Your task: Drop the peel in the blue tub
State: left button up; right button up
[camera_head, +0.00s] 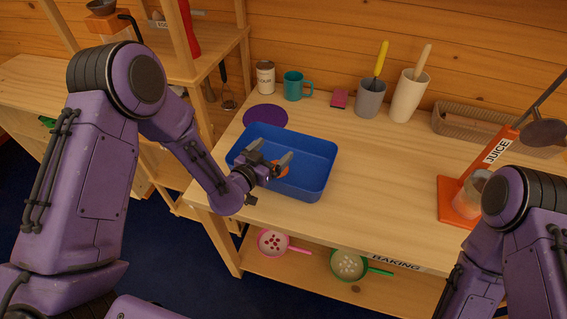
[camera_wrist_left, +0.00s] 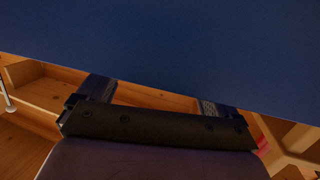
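The blue tub (camera_head: 312,149) stands on the wooden table, left of its middle. An orange peel (camera_head: 282,169) shows inside the tub, partly hidden by my left gripper (camera_head: 276,164). That gripper is over the tub with its fingers spread. In the left wrist view the two fingertips (camera_wrist_left: 156,98) are wide apart with no peel visible between them. A large plain blue surface (camera_wrist_left: 170,45) fills the top of that view. My right arm shows at the right edge in the head view, but its gripper is out of sight.
A purple disc (camera_head: 265,117) lies behind the tub. A can (camera_head: 265,78), teal mug (camera_head: 294,86), grey pot (camera_head: 370,97) and cream container (camera_head: 407,96) stand along the back. An orange juice stand (camera_head: 465,197) is at right. The table's middle is clear.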

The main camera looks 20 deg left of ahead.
pick_arm(q)
jog(key=shift+w+f, duration=0.1)
jog(key=b+v, duration=0.3)
jog(key=v, duration=0.7)
jog(key=shift+s+b, duration=0.25)
jog(key=shift+b, duration=0.15)
jog(key=shift+a, duration=0.1)
